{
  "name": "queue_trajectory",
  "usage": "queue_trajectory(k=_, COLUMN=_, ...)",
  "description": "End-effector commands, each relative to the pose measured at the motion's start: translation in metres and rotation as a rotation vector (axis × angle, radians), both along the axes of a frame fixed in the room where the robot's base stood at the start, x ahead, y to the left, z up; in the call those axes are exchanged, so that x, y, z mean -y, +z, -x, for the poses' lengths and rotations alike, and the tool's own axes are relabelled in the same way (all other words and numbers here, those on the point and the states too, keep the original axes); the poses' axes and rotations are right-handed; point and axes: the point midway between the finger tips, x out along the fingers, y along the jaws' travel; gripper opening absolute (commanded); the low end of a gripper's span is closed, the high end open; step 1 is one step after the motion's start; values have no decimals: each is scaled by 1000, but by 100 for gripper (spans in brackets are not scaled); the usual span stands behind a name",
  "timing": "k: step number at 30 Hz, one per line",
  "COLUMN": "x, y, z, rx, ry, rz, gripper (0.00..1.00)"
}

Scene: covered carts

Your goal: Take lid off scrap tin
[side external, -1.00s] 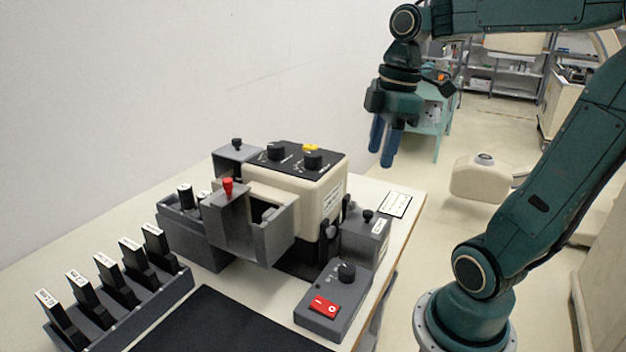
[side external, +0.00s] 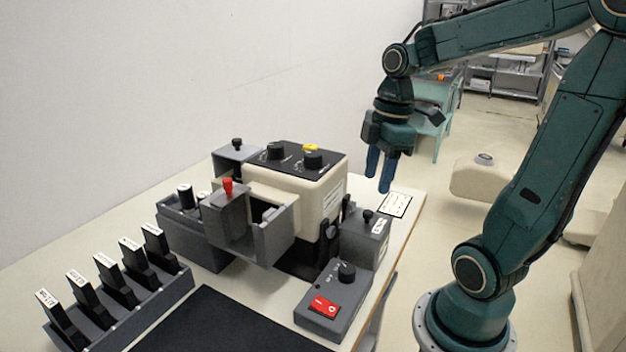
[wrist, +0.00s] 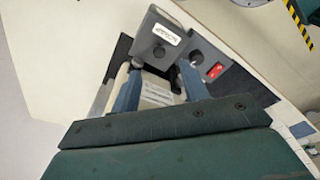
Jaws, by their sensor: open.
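A grey box (side external: 360,243) with a small white label and a black-knobbed lid (side external: 368,216) stands at the right end of the machine; I take it for the scrap tin, though the label is too small to read surely. The lid is on it. My gripper (side external: 380,181) points down with blue fingers, open and empty, in the air above the tin.
A cream machine (side external: 300,190) with black knobs stands left of the tin. A control box with a red switch (side external: 324,305) is in front. A white card (side external: 396,204) lies near the table's right edge. A rack of black holders (side external: 105,290) is at left.

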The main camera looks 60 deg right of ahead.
Motion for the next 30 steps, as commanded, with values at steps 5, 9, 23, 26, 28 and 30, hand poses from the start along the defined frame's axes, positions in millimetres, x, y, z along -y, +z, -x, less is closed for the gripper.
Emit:
queue_trajectory(k=5, x=-2, y=-19, z=-2, rx=-2, ry=2, rz=-2, gripper=45)
queue_trajectory(k=9, x=-2, y=-24, z=-2, rx=0, ry=1, rz=0, gripper=45)
queue_trajectory(k=23, x=-4, y=-42, z=-4, rx=-3, ry=1, rz=-1, gripper=45)
queue_trajectory(k=26, x=-5, y=-53, z=-6, rx=-3, ry=1, rz=-2, gripper=45)
queue_trajectory(k=28, x=-6, y=-60, z=-7, rx=-3, ry=1, rz=-2, gripper=45)
queue_trajectory(k=30, x=-6, y=-67, z=-7, rx=-3, ry=0, rz=-1, gripper=45)
